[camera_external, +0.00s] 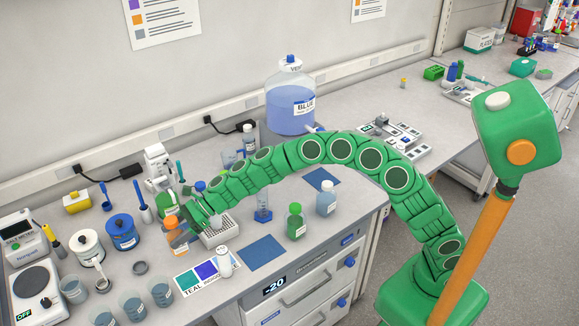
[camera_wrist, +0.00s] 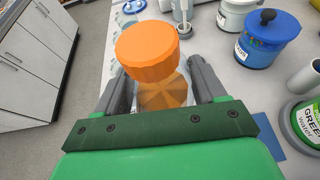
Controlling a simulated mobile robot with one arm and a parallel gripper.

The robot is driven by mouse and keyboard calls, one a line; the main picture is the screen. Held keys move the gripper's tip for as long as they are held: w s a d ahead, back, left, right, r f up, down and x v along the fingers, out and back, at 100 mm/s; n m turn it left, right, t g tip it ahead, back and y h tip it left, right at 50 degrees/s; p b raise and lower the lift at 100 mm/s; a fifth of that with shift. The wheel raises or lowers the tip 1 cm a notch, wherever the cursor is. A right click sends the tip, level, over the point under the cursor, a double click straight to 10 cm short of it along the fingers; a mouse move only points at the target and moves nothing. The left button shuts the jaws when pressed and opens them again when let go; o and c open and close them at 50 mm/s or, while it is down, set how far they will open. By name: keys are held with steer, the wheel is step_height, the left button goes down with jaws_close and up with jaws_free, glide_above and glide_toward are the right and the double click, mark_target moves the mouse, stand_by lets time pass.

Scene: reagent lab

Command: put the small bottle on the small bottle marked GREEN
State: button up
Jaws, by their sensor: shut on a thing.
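My gripper (camera_external: 185,222) is shut on a small amber bottle with an orange cap (camera_external: 177,233). In the wrist view, the orange cap (camera_wrist: 146,50) shows between my two fingers (camera_wrist: 168,88), with the amber body below it. I cannot tell whether its base touches the bench. A container labelled GREEN (camera_wrist: 305,122) stands at the right edge of the wrist view, partly cut off. A green-capped bottle (camera_external: 295,222) stands to the right on the bench; its label is not readable.
A blue pot (camera_external: 122,234) and a white pot (camera_external: 87,246) stand left of my gripper. A white rack (camera_external: 220,232) and a small white bottle (camera_external: 224,262) are to its right. A blue mat (camera_external: 262,252) is bare. Several glass beakers line the front left.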

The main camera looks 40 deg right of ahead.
step_height(320, 180, up, 24)
steer(key=w+d, duration=0.3)
steer(key=d, duration=1.5)
steer(key=s+d+r, duration=0.1)
steer(key=s+d, duration=0.3)
steer(key=d, duration=0.9)
steer(key=s+d+f, duration=0.1)
steer(key=s+d, duration=0.6)
steer(key=s, duration=0.3)
steer(key=s+d, duration=0.7)
steer(key=s, duration=0.4)
steer(key=shift+n+g, duration=0.4)
steer(key=shift+w+a+f, duration=1.15)
steer(key=shift+w+f, duration=0.8)
steer(key=shift+f, duration=1.1)
steer(key=shift+w+a+f, duration=1.2)
steer(key=shift+w+f, duration=0.75)
steer(key=shift+f, duration=1.15)
steer(key=shift+w+a+f, duration=1.15)
steer(key=shift+w+f, duration=0.8)
steer(key=shift+f, duration=1.1)
